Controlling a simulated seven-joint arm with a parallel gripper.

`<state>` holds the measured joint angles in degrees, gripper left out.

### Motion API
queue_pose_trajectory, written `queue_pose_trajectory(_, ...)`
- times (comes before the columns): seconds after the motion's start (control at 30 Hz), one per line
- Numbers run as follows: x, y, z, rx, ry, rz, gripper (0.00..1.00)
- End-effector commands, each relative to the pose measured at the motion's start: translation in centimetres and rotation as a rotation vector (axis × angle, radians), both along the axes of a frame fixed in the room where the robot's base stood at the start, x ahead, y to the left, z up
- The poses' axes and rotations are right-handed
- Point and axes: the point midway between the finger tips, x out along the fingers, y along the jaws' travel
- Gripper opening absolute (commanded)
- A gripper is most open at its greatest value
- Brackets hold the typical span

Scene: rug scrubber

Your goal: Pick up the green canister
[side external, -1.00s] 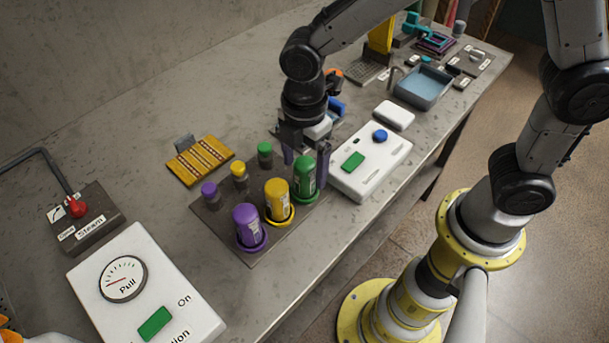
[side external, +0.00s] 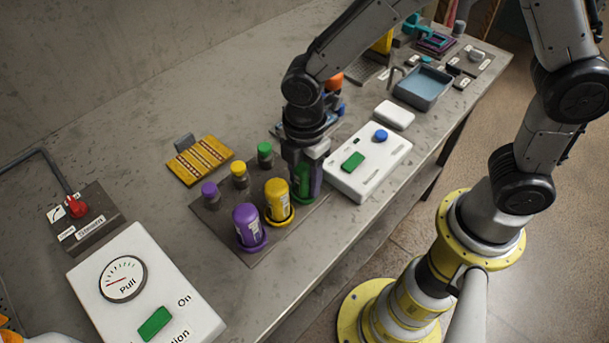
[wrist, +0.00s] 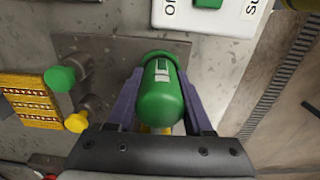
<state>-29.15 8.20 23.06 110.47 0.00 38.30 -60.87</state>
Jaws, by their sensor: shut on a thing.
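The green canister (side external: 304,184) stands upright at the right end of the row on the dark plate, mostly hidden behind my gripper in the side view. In the wrist view the green canister (wrist: 161,98) lies between the two purple fingers. My gripper (side external: 306,180) is shut on it, one finger on each side, and points down. The same gripper shows in the wrist view (wrist: 157,100). Whether the canister's base touches the plate is hidden.
A yellow canister (side external: 277,201) and a purple canister (side external: 246,226) stand close on the left. Small purple, yellow and green capped posts (side external: 264,155) stand behind. A white box with a blue knob (side external: 369,165) is close on the right.

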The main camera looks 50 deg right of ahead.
Motion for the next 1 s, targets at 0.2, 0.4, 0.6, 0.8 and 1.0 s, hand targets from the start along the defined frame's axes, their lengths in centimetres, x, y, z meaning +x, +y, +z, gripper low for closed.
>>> queue_pose_trajectory(0.2,0.0,0.0,0.1,0.001,-0.002,0.0,0.0)
queue_pose_trajectory(0.4,0.1,0.0,0.3,0.001,-0.003,0.0,0.0)
queue_pose_trajectory(0.6,0.1,0.1,2.1,0.003,-0.006,0.0,0.0)
queue_pose_trajectory(0.8,-1.7,-1.0,5.8,0.004,-0.008,0.0,0.0)
queue_pose_trajectory(1.0,-5.5,-3.1,9.8,0.003,-0.006,0.0,0.0)
